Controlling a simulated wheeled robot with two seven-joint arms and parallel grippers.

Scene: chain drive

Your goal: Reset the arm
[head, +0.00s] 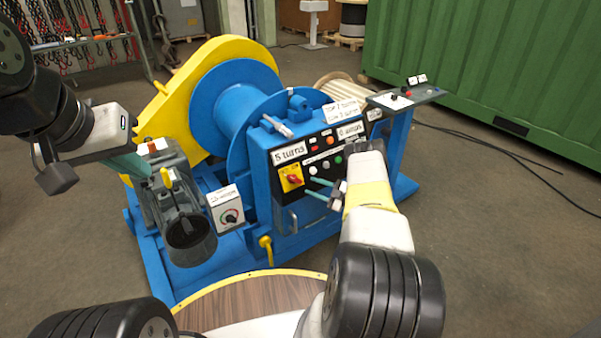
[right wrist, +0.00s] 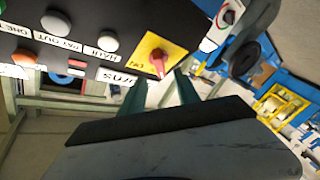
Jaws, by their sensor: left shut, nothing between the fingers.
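My left gripper (head: 140,166) reaches in from the left, shut and empty; its teal fingers are partly lost against the grey motor housing of the blue winch. My right gripper (head: 315,189) is in front of the winch's dark control panel (head: 335,160). Its two teal fingers stand apart with nothing visible between them. In the right wrist view the fingers (right wrist: 160,95) point towards a red rotary knob (right wrist: 158,62) on a yellow plate. The knob also shows in the head view (head: 293,180), left of the fingertips. I cannot tell whether they touch anything.
The blue winch drum (head: 230,105) and yellow chain guard (head: 185,80) stand behind the panel. A white dial box (head: 229,213) is at its lower left. A small switch shelf (head: 405,97) juts out at the right. A round wooden tabletop (head: 250,300) is in front. Floor at right is clear except for cables.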

